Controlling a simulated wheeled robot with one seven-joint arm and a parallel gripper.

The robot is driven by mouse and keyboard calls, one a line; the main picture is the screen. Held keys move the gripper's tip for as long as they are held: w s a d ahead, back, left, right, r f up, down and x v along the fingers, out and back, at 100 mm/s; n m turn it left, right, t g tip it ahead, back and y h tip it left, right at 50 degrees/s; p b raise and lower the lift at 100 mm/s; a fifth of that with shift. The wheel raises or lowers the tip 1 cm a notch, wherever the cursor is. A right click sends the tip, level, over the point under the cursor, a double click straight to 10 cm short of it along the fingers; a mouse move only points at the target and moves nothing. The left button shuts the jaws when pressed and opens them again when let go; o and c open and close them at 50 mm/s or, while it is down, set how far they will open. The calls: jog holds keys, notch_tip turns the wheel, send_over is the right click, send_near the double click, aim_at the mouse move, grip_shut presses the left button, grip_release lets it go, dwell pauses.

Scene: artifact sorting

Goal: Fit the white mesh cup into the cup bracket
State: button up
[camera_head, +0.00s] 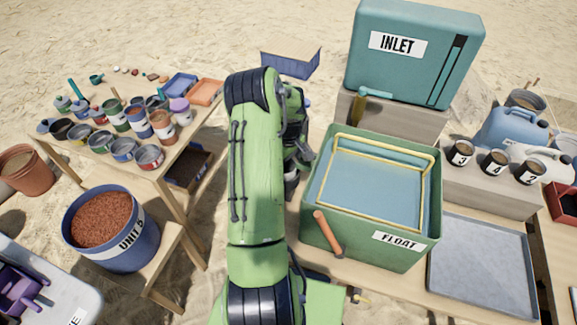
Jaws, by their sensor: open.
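I cannot pick out the white mesh cup for certain, nor a cup bracket. Three small cups with white number labels stand in a row on a wooden block at the right: a left cup (461,152), a middle cup (494,161) and a right cup (529,171). No mesh can be made out on them. My green arm rises through the middle of the view and folds down behind itself. My gripper (294,178) is open at its far end, mostly hidden behind the arm, left of the green FLOAT tub. I see nothing held.
The green FLOAT tub (350,240) holds water and a yellow frame. The teal INLET tank (405,75) stands behind it. A bare grey tray (482,265) lies right. A wooden table (205,130) at left is crowded with paint pots. A blue UNIT 5 bucket (135,250) stands nearer.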

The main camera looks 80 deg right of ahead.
notch_tip(320, 180, up, 14)
jog(key=p, duration=0.1)
dwell(0.7)
